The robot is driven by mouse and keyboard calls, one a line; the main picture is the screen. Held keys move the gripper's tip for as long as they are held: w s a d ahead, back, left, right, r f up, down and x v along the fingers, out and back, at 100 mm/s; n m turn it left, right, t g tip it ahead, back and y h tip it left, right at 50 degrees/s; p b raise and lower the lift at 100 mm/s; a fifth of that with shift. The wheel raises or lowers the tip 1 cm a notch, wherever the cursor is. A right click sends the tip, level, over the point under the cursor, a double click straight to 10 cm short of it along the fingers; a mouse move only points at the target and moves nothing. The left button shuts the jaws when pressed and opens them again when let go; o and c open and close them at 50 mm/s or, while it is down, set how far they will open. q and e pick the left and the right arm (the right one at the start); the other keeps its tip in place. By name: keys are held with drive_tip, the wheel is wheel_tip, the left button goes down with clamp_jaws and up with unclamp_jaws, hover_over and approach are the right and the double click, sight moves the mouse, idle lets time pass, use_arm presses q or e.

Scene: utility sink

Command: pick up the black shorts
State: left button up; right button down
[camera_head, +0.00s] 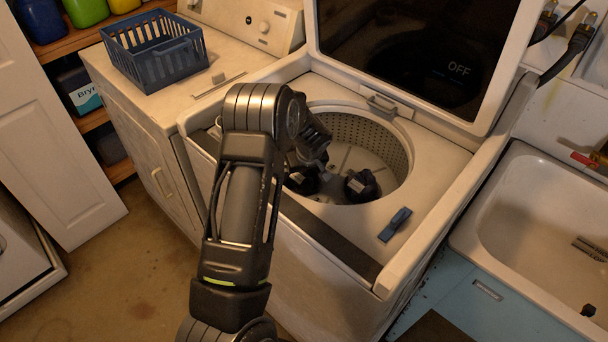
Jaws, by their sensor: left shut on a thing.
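The open top-loading washer (425,165) has a drum with a perforated wall. Two dark bundles lie low in the drum, one at the left (303,182) and one at the right (363,187). They look like black cloth, but I cannot tell which is the black shorts. My left arm reaches over the washer's front edge, and my left gripper (325,173) is down inside the drum, close to the left bundle. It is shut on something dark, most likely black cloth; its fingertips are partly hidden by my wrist. My right gripper is not in view.
The raised lid (410,50) stands behind the drum. A small blue object (395,224) lies on the washer's front right rim. A blue basket (155,50) sits on the machine at the left. A white sink (540,215) is at the right.

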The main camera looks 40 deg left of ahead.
use_arm(q)
drive_tip(key=shift+r, duration=0.1)
wheel_tip(320, 180, up, 10)
drive_tip(key=shift+f+b, duration=0.25)
drive_tip(key=shift+b, duration=0.6)
drive_tip(key=shift+r, duration=0.2)
drive_tip(key=shift+r, duration=0.1)
